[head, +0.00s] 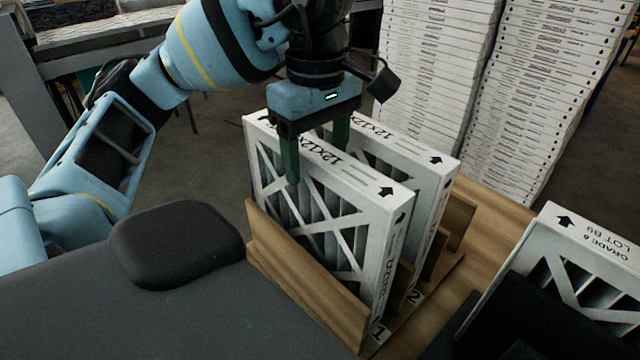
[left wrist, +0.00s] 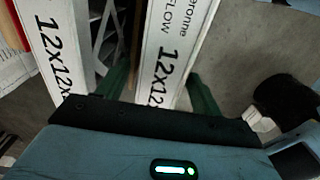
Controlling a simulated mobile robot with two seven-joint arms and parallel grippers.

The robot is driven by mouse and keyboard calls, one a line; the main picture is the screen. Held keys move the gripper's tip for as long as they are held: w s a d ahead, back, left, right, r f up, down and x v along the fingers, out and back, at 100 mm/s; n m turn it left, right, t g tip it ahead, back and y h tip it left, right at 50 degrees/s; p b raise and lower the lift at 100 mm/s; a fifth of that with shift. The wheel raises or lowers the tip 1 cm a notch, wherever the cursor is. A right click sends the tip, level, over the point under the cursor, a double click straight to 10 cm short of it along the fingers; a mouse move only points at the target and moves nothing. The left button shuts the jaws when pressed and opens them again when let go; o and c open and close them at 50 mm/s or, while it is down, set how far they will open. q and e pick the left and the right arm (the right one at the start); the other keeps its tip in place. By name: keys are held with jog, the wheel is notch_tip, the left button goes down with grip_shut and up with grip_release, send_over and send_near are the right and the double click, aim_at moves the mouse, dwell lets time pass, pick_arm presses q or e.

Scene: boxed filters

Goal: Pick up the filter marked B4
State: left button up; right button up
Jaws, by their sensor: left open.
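Two white-framed filters stand upright in a wooden rack (head: 300,285), the front filter (head: 385,200) by label 1 and the rear filter (head: 440,172) by label 2. My left gripper (head: 316,164) is open over the front filter's top edge, one green finger on its near face and the other between the filters. In the left wrist view the fingers lie either side of one filter (left wrist: 170,45), with the other filter (left wrist: 55,50) to the left. A third filter (head: 590,240) at the right seems to read LOT B9. I can read no B4 mark. My right gripper is not in view.
Tall stacks of flat white boxes (head: 440,75) stand behind the rack. A dark rounded pad (head: 175,245) lies left of the rack. The wooden surface (head: 490,220) between the rack and the right filter is clear.

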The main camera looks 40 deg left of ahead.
pick_arm(q)
jog(key=b, duration=0.2)
send_over(317, 224)
jog(key=w+a, duration=0.2)
jog(key=f, duration=0.5)
jog(key=shift+w+a, duration=0.2)
jog(key=shift+p, duration=0.3)
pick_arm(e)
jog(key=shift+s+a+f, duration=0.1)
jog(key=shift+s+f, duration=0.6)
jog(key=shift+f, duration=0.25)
pick_arm(q)
jog(key=c, duration=1.4)
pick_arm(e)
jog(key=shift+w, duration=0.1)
